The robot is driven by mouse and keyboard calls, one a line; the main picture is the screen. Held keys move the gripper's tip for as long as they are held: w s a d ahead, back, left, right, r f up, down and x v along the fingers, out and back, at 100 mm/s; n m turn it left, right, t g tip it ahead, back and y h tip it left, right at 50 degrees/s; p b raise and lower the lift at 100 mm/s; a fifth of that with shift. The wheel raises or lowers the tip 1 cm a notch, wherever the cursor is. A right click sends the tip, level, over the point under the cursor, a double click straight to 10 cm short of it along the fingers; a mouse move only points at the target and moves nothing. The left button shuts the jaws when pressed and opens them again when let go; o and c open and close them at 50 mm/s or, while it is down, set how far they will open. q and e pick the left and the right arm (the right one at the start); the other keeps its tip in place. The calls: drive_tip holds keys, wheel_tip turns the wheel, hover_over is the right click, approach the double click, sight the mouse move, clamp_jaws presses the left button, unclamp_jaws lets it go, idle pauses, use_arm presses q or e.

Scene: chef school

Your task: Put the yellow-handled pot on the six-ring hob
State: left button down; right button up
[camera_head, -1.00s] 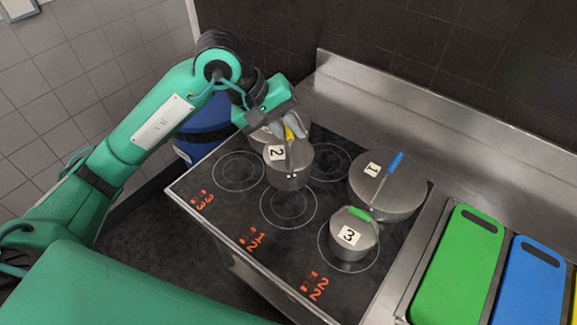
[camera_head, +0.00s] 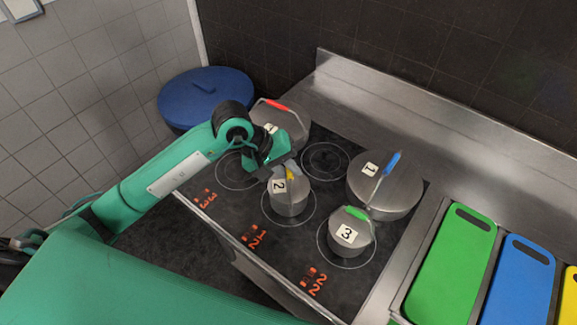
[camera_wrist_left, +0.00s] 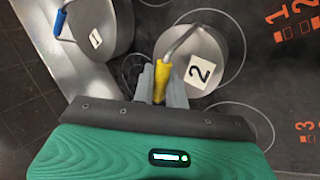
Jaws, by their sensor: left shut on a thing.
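The yellow-handled pot (camera_head: 289,197) is grey with a label "2". In the head view it appears over the middle front ring of the black six-ring hob (camera_head: 222,202). It looks low and roughly upright; I cannot tell whether its base touches the glass. My left gripper (camera_head: 291,168) is shut on its yellow handle. The left wrist view shows the fingers (camera_wrist_left: 163,78) on both sides of the yellow handle (camera_wrist_left: 161,82), with the pot (camera_wrist_left: 190,42) beyond. The ring's line shows around the pot there. My right gripper is not in view.
A blue-handled pot "1" (camera_head: 400,192) and a green-handled pot "3" (camera_head: 352,246) stand on the right rings. A red-handled pot (camera_head: 292,114) stands at the back left, partly hidden by my gripper. The back middle ring (camera_head: 325,160) is bare. Coloured boards (camera_head: 455,262) lie right.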

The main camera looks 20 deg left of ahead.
use_arm(q)
drive_tip(key=shift+f, duration=0.15)
drive_tip(key=c, duration=1.4)
unclamp_jaws()
drive_tip(key=shift+c, duration=0.2)
drive_tip(key=shift+o, duration=0.2)
